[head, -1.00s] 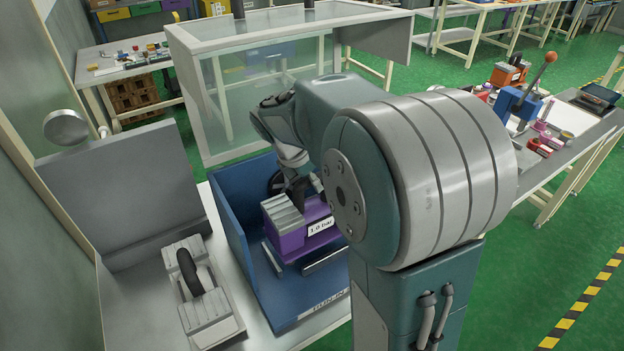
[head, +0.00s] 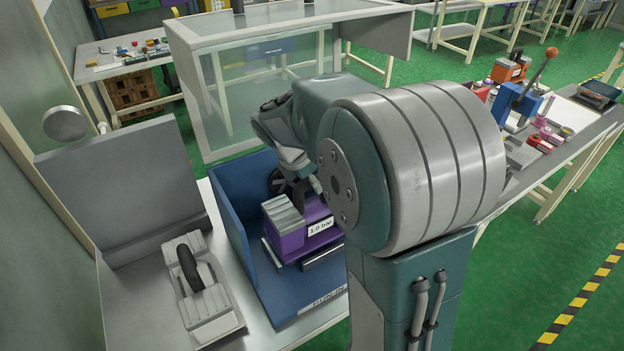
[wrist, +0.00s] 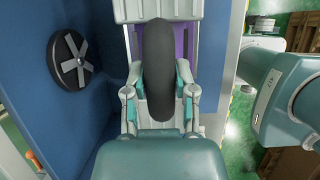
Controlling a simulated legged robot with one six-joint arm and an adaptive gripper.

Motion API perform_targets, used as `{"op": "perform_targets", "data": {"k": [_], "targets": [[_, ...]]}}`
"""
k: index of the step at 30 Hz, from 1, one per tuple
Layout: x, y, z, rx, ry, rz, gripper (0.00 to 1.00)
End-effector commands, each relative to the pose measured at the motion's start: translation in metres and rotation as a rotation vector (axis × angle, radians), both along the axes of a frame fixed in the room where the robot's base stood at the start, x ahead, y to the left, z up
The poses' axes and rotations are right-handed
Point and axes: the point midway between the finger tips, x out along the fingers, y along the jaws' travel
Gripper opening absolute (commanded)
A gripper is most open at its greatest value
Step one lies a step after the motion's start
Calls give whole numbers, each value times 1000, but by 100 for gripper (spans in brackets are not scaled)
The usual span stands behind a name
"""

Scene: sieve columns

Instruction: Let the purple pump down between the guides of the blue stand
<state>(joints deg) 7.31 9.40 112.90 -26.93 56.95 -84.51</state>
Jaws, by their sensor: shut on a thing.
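The purple pump (head: 289,242) has a grey ribbed top, a black handle and a white "1.0 bar" label. It is upright inside the blue stand (head: 235,230). Metal guides show at its lower left (head: 272,255) and its front right (head: 322,259). Its underside is hidden, so I cannot tell whether it touches the stand's floor. My gripper (head: 302,190) is shut on the pump's handle from above, partly hidden by my arm. In the wrist view, my gripper's fingers (wrist: 158,85) flank the black handle, with purple pump sides (wrist: 183,45) behind.
A black handwheel (wrist: 73,60) is on the stand's wall left of my gripper in the wrist view. A grey unit with a black handle (head: 206,300) stands on the bench left of the stand. A glass-sided enclosure (head: 265,85) stands behind. A cluttered bench (head: 575,140) is right.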

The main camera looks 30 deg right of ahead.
Motion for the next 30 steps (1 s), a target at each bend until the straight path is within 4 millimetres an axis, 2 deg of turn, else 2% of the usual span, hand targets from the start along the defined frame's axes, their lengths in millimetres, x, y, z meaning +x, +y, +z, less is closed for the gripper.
{"op": "perform_targets", "data": {"k": [30], "targets": [[1, 0, -17, -1, -2, 0, 0]]}}
